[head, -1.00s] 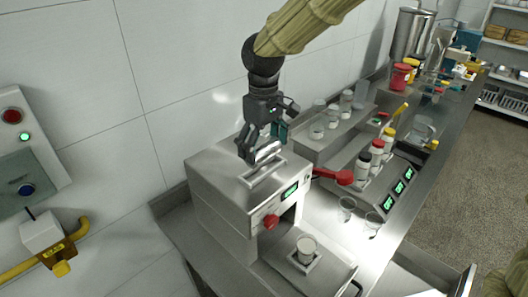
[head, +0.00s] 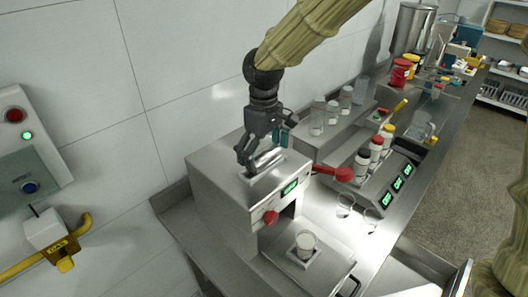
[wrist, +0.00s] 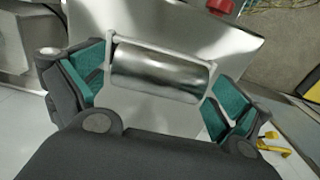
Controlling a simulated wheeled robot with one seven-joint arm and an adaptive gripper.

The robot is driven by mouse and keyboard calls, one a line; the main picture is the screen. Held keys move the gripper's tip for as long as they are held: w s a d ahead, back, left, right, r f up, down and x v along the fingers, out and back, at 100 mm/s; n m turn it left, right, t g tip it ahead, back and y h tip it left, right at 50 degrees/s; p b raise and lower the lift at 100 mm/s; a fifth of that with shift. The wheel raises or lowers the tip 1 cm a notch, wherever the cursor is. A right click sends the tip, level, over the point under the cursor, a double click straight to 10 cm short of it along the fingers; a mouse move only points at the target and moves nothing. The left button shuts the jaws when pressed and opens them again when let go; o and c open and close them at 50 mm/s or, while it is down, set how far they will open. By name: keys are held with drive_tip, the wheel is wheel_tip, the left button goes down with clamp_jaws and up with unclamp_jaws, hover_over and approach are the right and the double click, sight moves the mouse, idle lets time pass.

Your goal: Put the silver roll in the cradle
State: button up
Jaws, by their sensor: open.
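The silver roll (wrist: 160,72) is a shiny cylinder between my gripper's teal-padded fingers in the wrist view. It lies between the pale end posts of the cradle (wrist: 112,48), on the flat top of the steel machine. It appears seated there, though its underside is hidden. My gripper (wrist: 155,92) is open, with a finger beyond each end of the roll and visible gaps. In the head view my gripper (head: 263,163) is low over the machine top, and its fingers partly cover the roll and cradle.
Several bottles and jars (head: 368,158) stand on racks to the right. The wall is close behind.

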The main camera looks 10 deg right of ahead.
sight(264, 151)
wheel_tip(264, 151, up, 12)
drive_tip(key=b, duration=0.3)
drive_tip(key=shift+b, duration=0.35)
drive_tip(key=shift+r, duration=0.1)
